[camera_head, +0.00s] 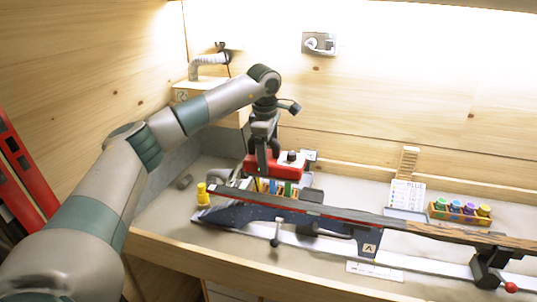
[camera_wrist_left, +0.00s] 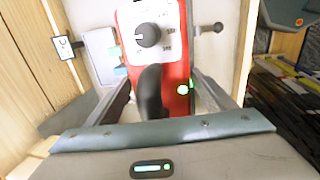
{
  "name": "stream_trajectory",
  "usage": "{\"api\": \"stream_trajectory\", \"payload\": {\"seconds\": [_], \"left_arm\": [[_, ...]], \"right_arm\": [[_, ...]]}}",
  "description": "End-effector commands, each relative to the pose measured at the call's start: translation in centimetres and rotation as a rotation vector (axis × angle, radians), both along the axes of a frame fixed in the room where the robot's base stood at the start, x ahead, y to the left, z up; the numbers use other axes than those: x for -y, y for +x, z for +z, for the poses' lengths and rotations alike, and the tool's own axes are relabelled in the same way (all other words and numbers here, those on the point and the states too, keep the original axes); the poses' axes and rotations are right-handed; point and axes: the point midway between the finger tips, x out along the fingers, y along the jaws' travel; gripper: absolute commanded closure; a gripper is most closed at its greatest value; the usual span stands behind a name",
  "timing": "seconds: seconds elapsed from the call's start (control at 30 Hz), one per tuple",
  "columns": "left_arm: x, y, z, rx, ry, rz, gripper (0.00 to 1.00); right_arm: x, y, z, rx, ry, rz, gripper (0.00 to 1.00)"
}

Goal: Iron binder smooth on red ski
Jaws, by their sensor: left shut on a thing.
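A long ski with a dark base and thin red edges (camera_head: 330,209) lies base up across the bench. Its right part shows brown, streaky patches (camera_head: 460,236), which may be binder. A red iron (camera_head: 275,166) with a dark knob is at the back left, behind the ski's left end. In the left wrist view the iron (camera_wrist_left: 180,75) shows its dial and black handle. My left gripper (camera_head: 263,150) is shut on the iron's handle (camera_wrist_left: 151,90), which sits between its fingers. I cannot tell whether the iron rests on something. My right gripper is out of view.
A yellow bottle (camera_head: 203,195) stands by the ski's left end. A tray of coloured jars (camera_head: 460,211) and a white card (camera_head: 407,194) are behind the ski at right. A red-knobbed clamp (camera_head: 488,268) holds the right part. Red skis (camera_head: 18,165) lean at far left.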

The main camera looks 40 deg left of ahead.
Motion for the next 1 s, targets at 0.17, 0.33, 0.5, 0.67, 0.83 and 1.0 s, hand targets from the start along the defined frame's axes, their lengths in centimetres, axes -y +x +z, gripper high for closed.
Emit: {"api": "stream_trajectory", "payload": {"seconds": [0.17, 0.33, 0.5, 0.67, 0.83, 1.0], "left_arm": [[0.3, -0.3, -0.1, 0.002, 0.0, -0.024, 0.55], [1.0, -1.1, -0.5, 0.003, 0.0, -0.078, 0.55], [2.0, -2.1, -1.1, 0.002, -0.001, -0.145, 0.55], [3.3, -3.6, -1.9, 0.002, 0.001, -0.248, 0.55], [5.7, -6.1, -3.3, 0.0, 0.001, -0.417, 0.55], [9.6, -10.3, -5.7, -0.001, -0.001, -0.704, 0.55]], "right_arm": [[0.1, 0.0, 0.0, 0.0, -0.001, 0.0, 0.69], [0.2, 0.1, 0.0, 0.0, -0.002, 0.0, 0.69], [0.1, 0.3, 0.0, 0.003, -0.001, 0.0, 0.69], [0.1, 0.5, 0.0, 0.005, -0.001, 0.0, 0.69], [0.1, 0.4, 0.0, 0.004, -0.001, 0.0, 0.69], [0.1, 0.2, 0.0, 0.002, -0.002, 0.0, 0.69]]}}
